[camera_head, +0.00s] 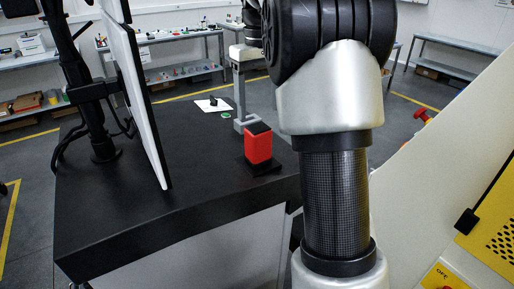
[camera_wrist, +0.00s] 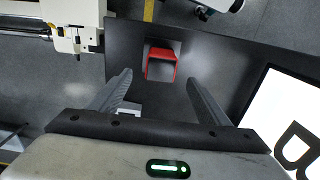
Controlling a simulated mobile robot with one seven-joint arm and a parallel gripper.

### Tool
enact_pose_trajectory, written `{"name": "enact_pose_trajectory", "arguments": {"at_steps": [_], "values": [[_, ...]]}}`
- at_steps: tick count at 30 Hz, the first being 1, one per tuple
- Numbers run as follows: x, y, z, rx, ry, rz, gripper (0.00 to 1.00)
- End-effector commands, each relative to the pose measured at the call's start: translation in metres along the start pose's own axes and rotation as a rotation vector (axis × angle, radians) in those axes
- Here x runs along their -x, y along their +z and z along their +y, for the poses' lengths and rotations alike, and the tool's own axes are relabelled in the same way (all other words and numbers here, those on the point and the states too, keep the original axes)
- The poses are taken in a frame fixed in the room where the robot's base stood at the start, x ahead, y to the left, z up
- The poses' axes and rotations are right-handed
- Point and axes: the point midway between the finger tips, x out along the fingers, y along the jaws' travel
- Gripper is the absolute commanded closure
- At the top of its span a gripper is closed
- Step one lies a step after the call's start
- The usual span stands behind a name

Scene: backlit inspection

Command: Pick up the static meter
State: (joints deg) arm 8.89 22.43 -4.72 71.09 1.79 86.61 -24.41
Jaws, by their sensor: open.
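A red block-like device with a dark top (camera_head: 258,145) stands upright on a small black base on the black table. It is probably the static meter, but I see no label. In the wrist view the red device (camera_wrist: 162,55) lies ahead of my gripper (camera_wrist: 160,77), between the lines of the two fingers and beyond their tips. My gripper is open, with nothing held between its fingers.
The black table (camera_head: 110,215) carries an upright white panel (camera_head: 135,95) on a black stand at left. In the wrist view a bright panel (camera_wrist: 270,110) is at right.

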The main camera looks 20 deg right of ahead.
Motion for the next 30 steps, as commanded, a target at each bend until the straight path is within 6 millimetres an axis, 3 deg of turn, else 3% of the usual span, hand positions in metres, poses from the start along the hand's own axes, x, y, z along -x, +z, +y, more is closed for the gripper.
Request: {"name": "enact_pose_trajectory", "arguments": {"at_steps": [4,13,21,30], "values": [[-0.030,0.001,-0.001,0.000,-0.001,-0.002,0.30],[-0.053,0.000,-0.001,0.000,0.000,0.000,0.30],[-0.092,0.001,-0.003,0.000,-0.001,-0.002,0.30],[-0.099,0.000,-0.002,0.000,0.000,0.002,0.30]]}}
